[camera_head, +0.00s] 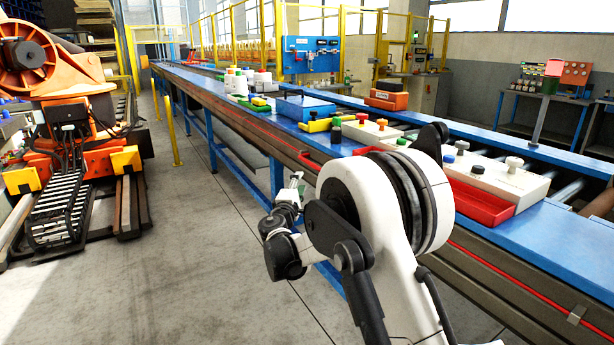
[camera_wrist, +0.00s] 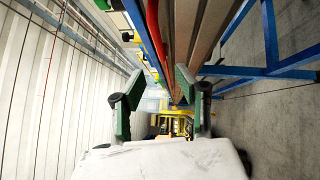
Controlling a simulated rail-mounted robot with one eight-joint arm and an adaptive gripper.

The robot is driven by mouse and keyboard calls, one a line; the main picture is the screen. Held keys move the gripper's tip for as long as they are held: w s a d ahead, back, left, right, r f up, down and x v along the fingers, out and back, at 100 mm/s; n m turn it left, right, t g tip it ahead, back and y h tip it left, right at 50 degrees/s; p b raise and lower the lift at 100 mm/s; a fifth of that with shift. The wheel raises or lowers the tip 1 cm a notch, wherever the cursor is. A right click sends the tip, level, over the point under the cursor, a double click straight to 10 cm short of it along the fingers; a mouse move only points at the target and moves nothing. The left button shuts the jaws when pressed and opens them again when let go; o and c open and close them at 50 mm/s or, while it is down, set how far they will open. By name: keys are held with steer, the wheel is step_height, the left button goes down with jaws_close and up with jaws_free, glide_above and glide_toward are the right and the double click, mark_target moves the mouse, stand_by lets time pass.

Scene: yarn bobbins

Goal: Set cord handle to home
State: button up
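A red cord (camera_head: 492,268) runs along the front side of the long blue bench. A red strip, likely the same cord, also shows in the wrist view (camera_wrist: 154,28), beyond the fingertips. A small red piece (camera_head: 312,162) sits on the bench's front side near my gripper; I cannot tell whether it is the cord handle. My gripper (camera_head: 296,182) hangs in front of the bench, partly hidden by my arm. In the wrist view its two green-padded fingers (camera_wrist: 160,78) are apart with nothing between them.
The blue bench (camera_head: 570,232) carries a red tray (camera_head: 478,205), white boxes with knobs (camera_head: 497,180) and a blue case (camera_head: 304,107). Blue bench legs (camera_head: 277,178) stand beside my gripper. An orange robot (camera_head: 75,120) stands at left. The floor between (camera_head: 190,240) is clear.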

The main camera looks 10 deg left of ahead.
mark_target(310, 163)
steer(key=w, duration=0.4)
steer(key=w+d+r+b, duration=0.1)
steer(key=w, duration=0.3)
steer(key=w+r+b, duration=0.1)
steer(key=w, duration=0.4)
steer(key=shift+w+d, duration=0.1)
steer(key=shift+d, duration=0.3)
jaws_close()
steer(key=shift+d, duration=0.1)
